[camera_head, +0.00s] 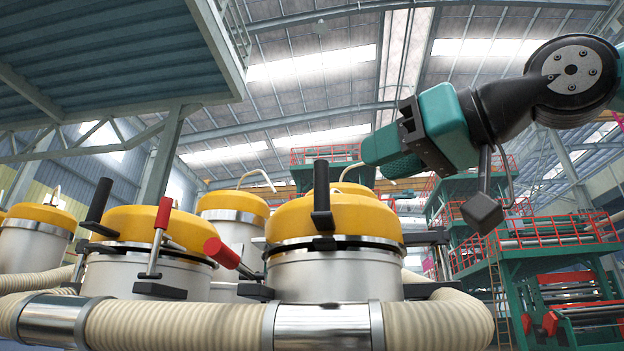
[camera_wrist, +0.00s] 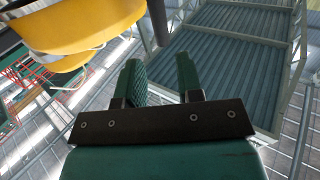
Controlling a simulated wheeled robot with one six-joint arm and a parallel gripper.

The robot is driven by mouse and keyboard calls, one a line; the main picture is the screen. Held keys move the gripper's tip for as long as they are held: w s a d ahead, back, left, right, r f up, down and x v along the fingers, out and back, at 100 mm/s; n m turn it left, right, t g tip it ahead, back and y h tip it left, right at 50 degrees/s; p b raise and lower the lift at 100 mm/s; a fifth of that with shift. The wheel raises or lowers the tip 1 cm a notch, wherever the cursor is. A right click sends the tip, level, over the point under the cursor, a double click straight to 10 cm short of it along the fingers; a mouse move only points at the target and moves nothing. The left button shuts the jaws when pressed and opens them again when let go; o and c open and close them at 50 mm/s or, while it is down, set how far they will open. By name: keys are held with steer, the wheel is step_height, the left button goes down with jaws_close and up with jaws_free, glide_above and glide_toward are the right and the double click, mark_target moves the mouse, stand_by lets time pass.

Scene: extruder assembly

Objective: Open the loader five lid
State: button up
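Several loaders with yellow lids stand in the head view; no number shows, so I cannot tell which is loader five. The front right lid (camera_head: 360,218) sits down on its metal drum (camera_head: 335,275), with an upright black handle (camera_head: 322,195) and a red-handled clamp (camera_head: 220,252) tilted outward at its left. The front left lid (camera_head: 135,222) is also down; its red clamp handle (camera_head: 162,212) stands nearly upright. My gripper (camera_head: 375,158) is above and right of the front right lid, apart from it. The wrist view shows its two fingers (camera_wrist: 160,65) spread and empty.
Corrugated hoses (camera_head: 180,325) run across the front below the loaders. Another yellow-lidded loader (camera_head: 232,205) stands behind. A raised platform (camera_head: 110,60) overhangs at upper left. Green machine frames with red railings (camera_head: 540,235) stand at right. Air around my gripper is clear.

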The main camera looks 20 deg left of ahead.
mark_target(328, 180)
steer(key=p+x, duration=0.4)
steer(key=x, duration=0.6)
steer(key=shift+w+a+r, duration=0.1)
steer(key=shift+w+a, duration=0.05)
steer(key=shift+a, duration=0.2)
steer(key=shift+w+a, duration=0.3)
steer(key=shift+a, duration=0.35)
steer(key=shift+c, duration=0.5)
jaws_close()
